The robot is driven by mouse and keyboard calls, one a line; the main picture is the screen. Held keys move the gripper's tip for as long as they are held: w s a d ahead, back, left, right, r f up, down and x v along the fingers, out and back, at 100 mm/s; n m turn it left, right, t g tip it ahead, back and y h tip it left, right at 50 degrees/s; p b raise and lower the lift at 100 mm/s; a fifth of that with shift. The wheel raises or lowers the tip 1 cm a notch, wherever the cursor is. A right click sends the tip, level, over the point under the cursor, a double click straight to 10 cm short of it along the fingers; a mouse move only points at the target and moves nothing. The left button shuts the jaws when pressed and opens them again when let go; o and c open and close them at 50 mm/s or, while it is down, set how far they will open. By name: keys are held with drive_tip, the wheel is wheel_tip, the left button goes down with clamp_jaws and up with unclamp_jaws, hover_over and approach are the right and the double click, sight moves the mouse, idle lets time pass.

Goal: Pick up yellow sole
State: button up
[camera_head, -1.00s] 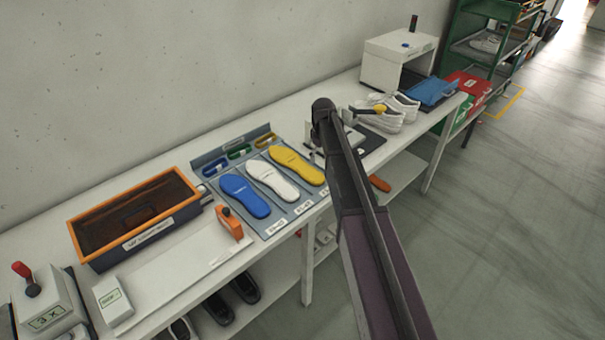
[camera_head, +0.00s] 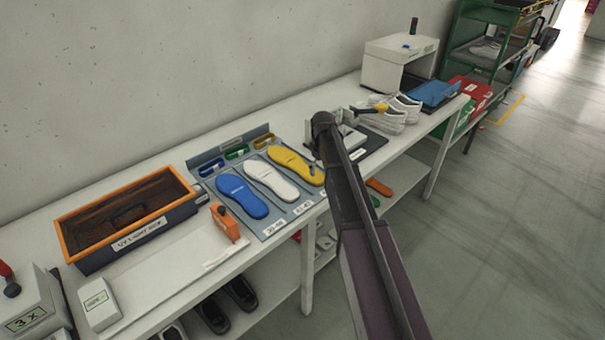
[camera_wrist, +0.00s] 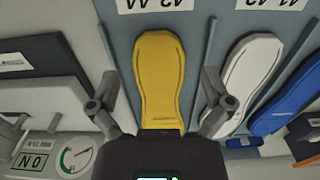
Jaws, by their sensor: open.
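The yellow sole (camera_head: 296,164) lies flat in the right-hand slot of a blue-grey rack (camera_head: 268,229) on the bench, right of a white sole (camera_head: 270,181) and a blue sole (camera_head: 242,195). In the wrist view the yellow sole (camera_wrist: 160,75) is centred, with its lower end hidden by my gripper body. My gripper (camera_wrist: 157,95) is open, with one finger on each side of the sole and nothing held. Whether the fingers are level with the sole I cannot tell.
White shoes (camera_head: 392,112) and a white machine (camera_head: 398,62) are to the right. In the wrist view a gauge box (camera_wrist: 50,154) sits close by at lower left.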

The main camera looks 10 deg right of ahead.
sight(320, 180)
drive_tip(key=shift+f, duration=0.1)
idle(0.3)
drive_tip(key=shift+w+f+b, duration=0.1)
drive_tip(key=shift+f+b, duration=2.45)
drive_tip(key=shift+b, duration=0.05)
drive_tip(key=c, duration=1.1)
